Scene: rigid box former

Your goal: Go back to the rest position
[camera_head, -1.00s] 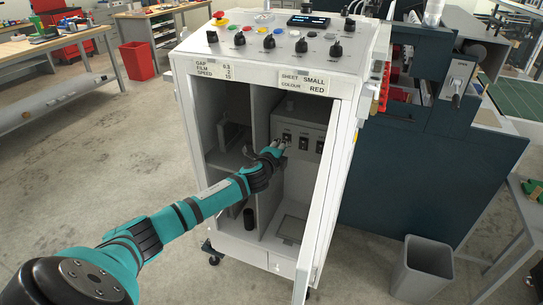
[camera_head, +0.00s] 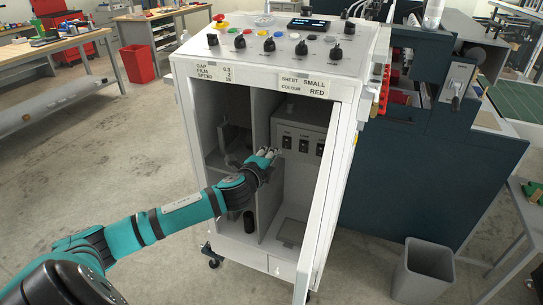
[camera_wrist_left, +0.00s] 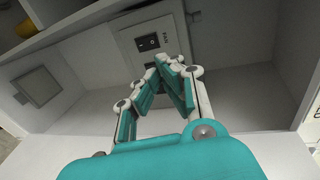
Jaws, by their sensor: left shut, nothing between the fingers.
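My left gripper (camera_head: 268,156) is at the open front of the white control cabinet (camera_head: 337,95), in front of its inner divider. Its fingers are shut and empty, and they also show in the left wrist view (camera_wrist_left: 172,65). A grey switch panel (camera_head: 303,132) with several black rocker switches is inside the cabinet, to the right of the fingers and apart from them. In the left wrist view a black rocker switch (camera_wrist_left: 148,41) shows just beyond the fingertips. My right gripper is not in view.
The open cabinet door (camera_head: 318,225) stands to the right of my left arm. A black cylinder (camera_head: 249,222) stands on the cabinet floor. A grey bin (camera_head: 424,270) is on the floor at right. A workbench (camera_head: 55,75) is at left, with clear floor between.

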